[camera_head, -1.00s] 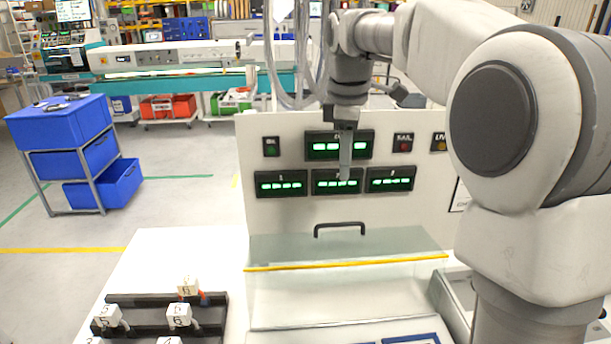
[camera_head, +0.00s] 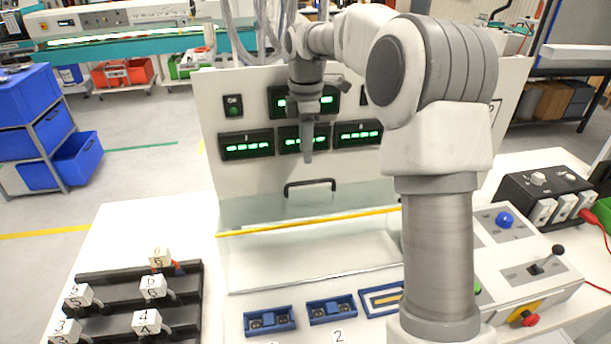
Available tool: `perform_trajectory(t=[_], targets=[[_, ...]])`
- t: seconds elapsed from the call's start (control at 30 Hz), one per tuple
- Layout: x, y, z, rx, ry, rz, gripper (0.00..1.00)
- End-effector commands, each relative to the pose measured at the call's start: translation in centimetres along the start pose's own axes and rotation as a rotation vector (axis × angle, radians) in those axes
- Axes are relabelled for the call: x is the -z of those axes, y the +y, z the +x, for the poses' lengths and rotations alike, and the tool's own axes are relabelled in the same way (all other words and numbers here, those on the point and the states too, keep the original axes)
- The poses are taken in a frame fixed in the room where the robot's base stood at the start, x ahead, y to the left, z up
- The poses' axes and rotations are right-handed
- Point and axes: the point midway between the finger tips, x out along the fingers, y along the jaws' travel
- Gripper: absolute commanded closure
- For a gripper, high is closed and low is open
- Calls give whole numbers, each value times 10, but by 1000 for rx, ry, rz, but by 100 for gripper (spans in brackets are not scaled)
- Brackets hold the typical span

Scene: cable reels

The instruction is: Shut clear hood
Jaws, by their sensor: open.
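The clear hood (camera_head: 260,212) has a yellow front edge and a dark handle (camera_head: 310,186) on its upper part. It stands raised and tilted over the white test bay, in front of the upright panel. My gripper (camera_head: 308,158) points down in front of the panel's green displays, a little above the handle and apart from it. It is seen edge-on, so the gap between the fingers is hard to see. Nothing shows in it.
Blue fixtures (camera_head: 269,320) lie in front of the hood. A black rack (camera_head: 190,312) with numbered white plugs stands at left. At right are a control box with a joystick (camera_head: 540,265) and a black box (camera_head: 515,196) with a red cable. White table between rack and hood is clear.

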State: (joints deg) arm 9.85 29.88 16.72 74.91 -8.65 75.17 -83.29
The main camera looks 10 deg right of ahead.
Motion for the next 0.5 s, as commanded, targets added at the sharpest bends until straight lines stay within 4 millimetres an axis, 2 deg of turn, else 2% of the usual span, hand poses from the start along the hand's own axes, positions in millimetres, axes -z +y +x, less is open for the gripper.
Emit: perform_trajectory(t=[0.03,0.2,0.33,0.5], targets=[[0,-1,13,5,0,0,56],[0,-1,47,4,0,1,56],[0,0,65,3,0,1,56],[0,0,77,1,1,1,56]])
